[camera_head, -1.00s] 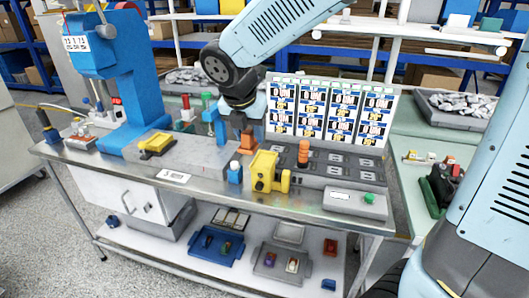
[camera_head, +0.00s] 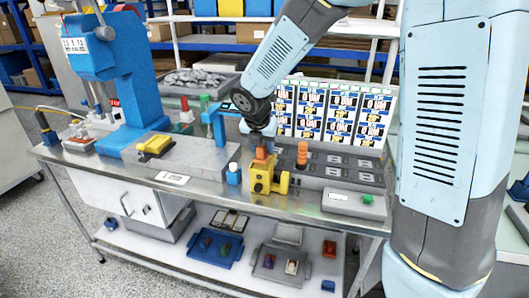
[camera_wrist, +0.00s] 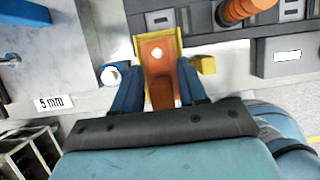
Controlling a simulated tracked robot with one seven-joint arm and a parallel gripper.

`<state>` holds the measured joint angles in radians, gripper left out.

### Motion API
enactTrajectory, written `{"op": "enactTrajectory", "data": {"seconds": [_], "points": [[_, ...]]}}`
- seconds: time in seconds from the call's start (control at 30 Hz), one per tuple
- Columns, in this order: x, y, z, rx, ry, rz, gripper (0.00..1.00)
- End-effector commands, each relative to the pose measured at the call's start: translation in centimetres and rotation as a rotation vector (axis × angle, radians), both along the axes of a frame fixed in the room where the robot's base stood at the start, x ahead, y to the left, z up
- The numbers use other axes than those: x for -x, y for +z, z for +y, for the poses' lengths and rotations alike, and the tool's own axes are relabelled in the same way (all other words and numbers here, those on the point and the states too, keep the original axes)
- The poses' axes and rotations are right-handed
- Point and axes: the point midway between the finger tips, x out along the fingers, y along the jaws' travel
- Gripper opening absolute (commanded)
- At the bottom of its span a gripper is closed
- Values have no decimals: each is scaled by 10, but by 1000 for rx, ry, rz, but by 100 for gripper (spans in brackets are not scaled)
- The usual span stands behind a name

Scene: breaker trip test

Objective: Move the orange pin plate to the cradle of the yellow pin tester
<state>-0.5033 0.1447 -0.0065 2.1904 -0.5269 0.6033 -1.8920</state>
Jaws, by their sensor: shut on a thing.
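The orange pin plate (camera_wrist: 158,55) is between the two blue fingers of my gripper (camera_wrist: 160,80), which is shut on it. In the head view the plate (camera_head: 262,156) is at the top of the yellow pin tester (camera_head: 263,180), with my gripper (camera_head: 262,146) just above. In the wrist view the yellow tester's walls (camera_wrist: 177,42) show around the plate's far end. I cannot tell whether the plate rests in the cradle or is held slightly above it.
A grey socket panel with orange cylinders (camera_head: 302,153) is right, before the display board (camera_head: 330,110). A blue press (camera_head: 125,80) stands left. A grey box (camera_head: 353,202) is at the right front.

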Motion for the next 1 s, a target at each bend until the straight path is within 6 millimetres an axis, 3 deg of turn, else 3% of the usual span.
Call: {"op": "enactTrajectory", "data": {"seconds": [0.17,0.5,0.53,0.77,1.0], "points": [[1,-21,1,0,2,1,7],[1,-24,0,0,0,1,7],[1,-24,0,0,0,1,44],[1,-24,0,0,-1,0,66],[1,-23,-1,0,-1,0,67]]}}
